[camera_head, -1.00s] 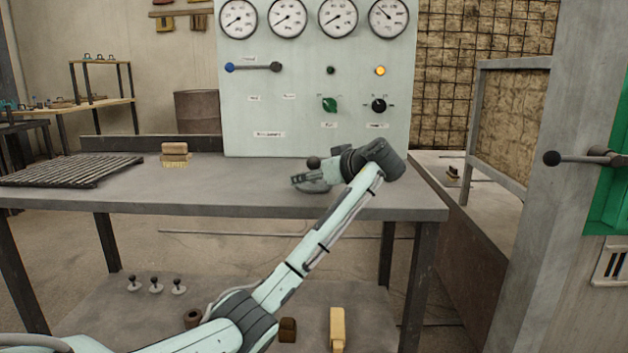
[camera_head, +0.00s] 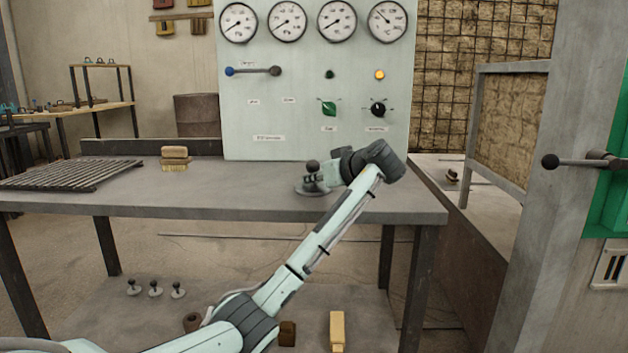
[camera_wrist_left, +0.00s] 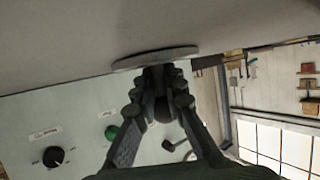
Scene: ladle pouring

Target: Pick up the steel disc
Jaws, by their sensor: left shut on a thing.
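The steel disc (camera_head: 308,191) is a flat grey round plate with a dark ball knob on top, at the front right of the workbench (camera_head: 235,187). My left gripper (camera_head: 316,178) is shut on the disc's handle, just above the plate. In the left wrist view, the disc (camera_wrist_left: 155,58) shows edge-on beyond the fingertips (camera_wrist_left: 160,77), which close around its stem. The disc lies level, at or very near the bench top; I cannot tell whether it touches. The fingers hide part of the handle. My right gripper is in no view.
A control panel (camera_head: 315,110) with gauges stands behind the disc. A wooden brush (camera_head: 174,158) and a slatted grate (camera_head: 70,174) lie to the left on the bench. Three small knobbed pieces (camera_head: 155,288) stand on the lower shelf. The bench between brush and disc is clear.

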